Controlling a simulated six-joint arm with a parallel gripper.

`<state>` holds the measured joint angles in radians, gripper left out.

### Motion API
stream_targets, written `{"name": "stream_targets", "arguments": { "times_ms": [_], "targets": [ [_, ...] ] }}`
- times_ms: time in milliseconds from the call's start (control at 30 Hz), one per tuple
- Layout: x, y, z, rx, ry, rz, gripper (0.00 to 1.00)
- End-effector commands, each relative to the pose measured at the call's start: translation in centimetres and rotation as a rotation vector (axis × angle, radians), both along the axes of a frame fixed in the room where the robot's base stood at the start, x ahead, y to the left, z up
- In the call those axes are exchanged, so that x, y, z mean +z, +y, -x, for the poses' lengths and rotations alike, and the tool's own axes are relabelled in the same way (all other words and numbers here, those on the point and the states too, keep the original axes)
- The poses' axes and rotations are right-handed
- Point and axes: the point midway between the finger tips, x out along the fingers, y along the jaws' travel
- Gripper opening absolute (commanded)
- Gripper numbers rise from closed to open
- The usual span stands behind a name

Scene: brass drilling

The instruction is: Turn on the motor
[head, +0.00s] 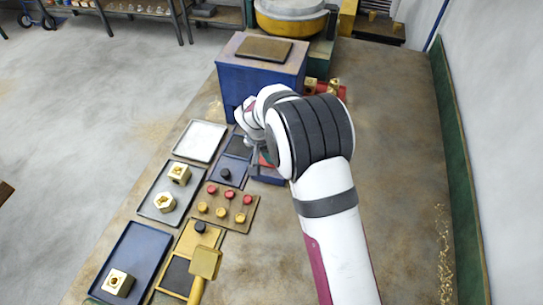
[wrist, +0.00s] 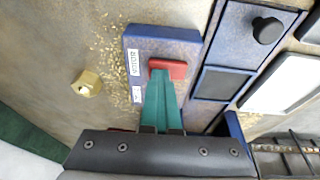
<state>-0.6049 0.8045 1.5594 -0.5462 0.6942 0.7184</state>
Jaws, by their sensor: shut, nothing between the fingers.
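In the wrist view, a blue box (wrist: 145,48) carries a white label (wrist: 134,62) that appears to read MOTOR, and a red switch (wrist: 178,68). My gripper (wrist: 162,76) has teal fingers that are shut, with nothing between them. The fingertips lie over the left part of the red switch and hide some of it; I cannot tell whether they touch it. In the head view the blue box (head: 268,180) is mostly hidden behind my wrist, and my fingertips are hard to make out.
A blue panel with a black knob (wrist: 267,30) lies right of the box in the wrist view. A brass nut (wrist: 88,83) and shavings lie left. In the head view, trays, a button board (head: 240,208) and a yellow-handled tool (head: 205,262) stand nearby. The bench's right side is mostly clear.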

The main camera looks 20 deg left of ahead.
Motion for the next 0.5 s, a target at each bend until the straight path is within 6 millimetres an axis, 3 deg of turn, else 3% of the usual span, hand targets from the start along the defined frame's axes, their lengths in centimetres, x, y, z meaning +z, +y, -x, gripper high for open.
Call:
{"name": "stream_targets", "arguments": {
  "times_ms": [500],
  "targets": [
    [0.74,0.88,-0.04,-0.001,-0.001,-0.001,0.00]
  ]
}}
